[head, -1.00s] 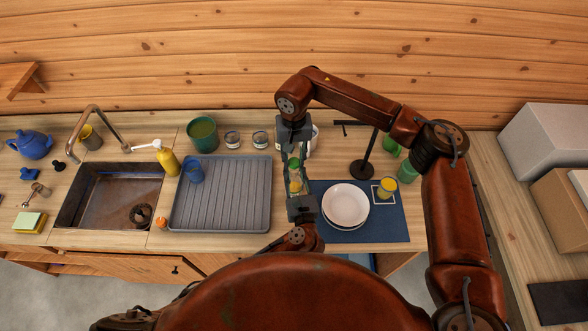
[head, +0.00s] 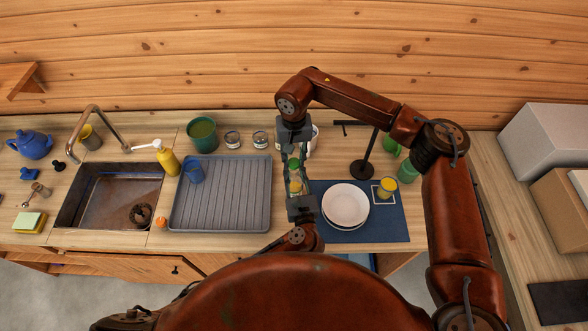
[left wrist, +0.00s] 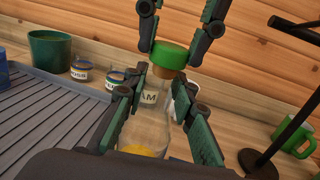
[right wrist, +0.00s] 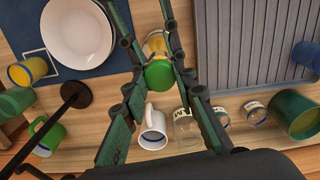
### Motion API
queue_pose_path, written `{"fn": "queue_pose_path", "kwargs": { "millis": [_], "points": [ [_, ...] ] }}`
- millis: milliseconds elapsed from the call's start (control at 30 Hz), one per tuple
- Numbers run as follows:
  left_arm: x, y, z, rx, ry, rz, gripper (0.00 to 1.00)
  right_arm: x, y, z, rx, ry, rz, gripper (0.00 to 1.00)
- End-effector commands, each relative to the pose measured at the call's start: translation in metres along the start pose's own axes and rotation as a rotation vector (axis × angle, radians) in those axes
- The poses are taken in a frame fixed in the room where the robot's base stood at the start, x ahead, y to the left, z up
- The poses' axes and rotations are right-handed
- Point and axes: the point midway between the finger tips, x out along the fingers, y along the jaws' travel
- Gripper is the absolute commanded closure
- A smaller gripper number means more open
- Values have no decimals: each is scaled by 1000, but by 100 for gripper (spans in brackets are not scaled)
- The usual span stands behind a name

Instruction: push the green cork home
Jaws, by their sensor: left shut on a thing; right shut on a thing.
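My left gripper (head: 300,203) is shut on a clear glass jar (left wrist: 146,128) with yellow at its bottom. The jar also shows in the right wrist view (right wrist: 155,45). My right gripper (head: 293,143) reaches down from above and is shut on the green cork (left wrist: 171,55). The cork has a green cap over a brown lower part and also shows in the right wrist view (right wrist: 158,75). It sits at the jar's mouth, with brown still showing under the cap. The fingers partly hide the mouth, so I cannot tell how deep the cork is.
A grey drying rack (head: 222,195) lies to the left and a blue mat (head: 390,222) with white plates (head: 345,203) to the right. A black stand (head: 362,168), a white mug (right wrist: 153,128) and a labelled jar (right wrist: 186,127) stand behind.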

Motion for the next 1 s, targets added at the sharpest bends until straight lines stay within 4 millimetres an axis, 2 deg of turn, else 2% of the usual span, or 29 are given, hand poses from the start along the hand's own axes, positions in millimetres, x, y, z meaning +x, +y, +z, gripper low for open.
{"fn": "queue_pose_path", "kwargs": {
  "millis": [667,1000],
  "points": [
    [0,0,0,0,0,0,100,17,0,0,0,0,1,100],
    [0,0,0,0,0,-1,100,11,0,0,0,0,1,100]
  ]
}}
